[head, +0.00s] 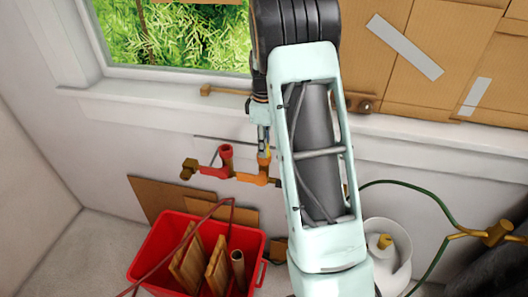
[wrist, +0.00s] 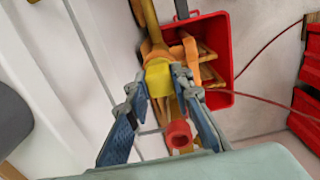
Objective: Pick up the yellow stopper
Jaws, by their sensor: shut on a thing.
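The yellow stopper (wrist: 158,78) is between the fingertips of my gripper (wrist: 161,84) in the wrist view, with a finger against each side. It sits at an orange pipe fitting (wrist: 188,50); I cannot tell whether they are still joined. In the head view, my gripper (head: 263,144) reaches down in front of the wall below the window sill. The yellow stopper (head: 263,158) shows small under it, directly above the orange fitting (head: 252,179). My arm hides part of the area to the right.
A red-capped pipe (head: 226,153) stands close left of the gripper; its red end (wrist: 178,135) lies between the fingers' lower parts in the wrist view. A red crate (head: 145,262) holds wooden pieces below. A white container (head: 400,247) and green hose (head: 415,188) are at right.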

